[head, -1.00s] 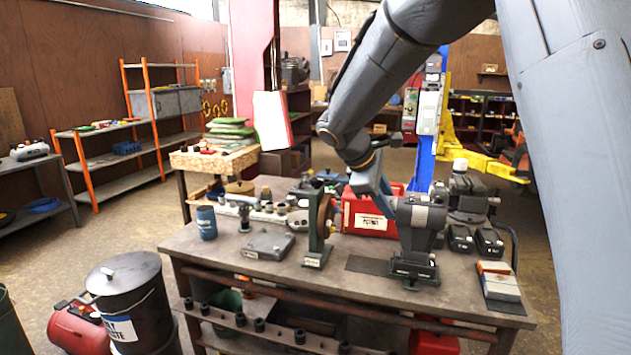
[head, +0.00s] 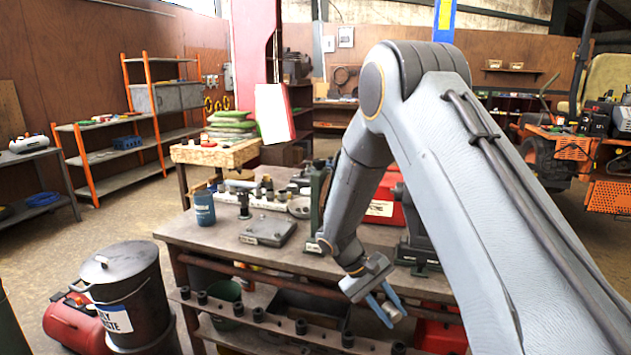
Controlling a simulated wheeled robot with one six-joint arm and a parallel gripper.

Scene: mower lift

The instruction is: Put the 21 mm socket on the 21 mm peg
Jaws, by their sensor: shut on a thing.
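My gripper (head: 386,308) hangs in front of the bench's front edge, its blue fingers pointing down and to the right. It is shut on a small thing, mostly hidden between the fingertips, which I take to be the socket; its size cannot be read. Below and to the left, a rail (head: 273,322) runs along the bench's lower front. Several short dark cylinders stand on it, such as one at the middle (head: 301,326) and one further right (head: 347,341). I cannot tell bare pegs from sockets there, nor which is the 21 mm peg. The gripper is apart from the rail.
The bench top (head: 213,238) carries a blue cup (head: 204,208), a labelled grey block (head: 268,230), a red case (head: 385,204) and small parts at the back. My arm hides its right side. A black bin (head: 122,290) and a red tank (head: 75,325) stand at left.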

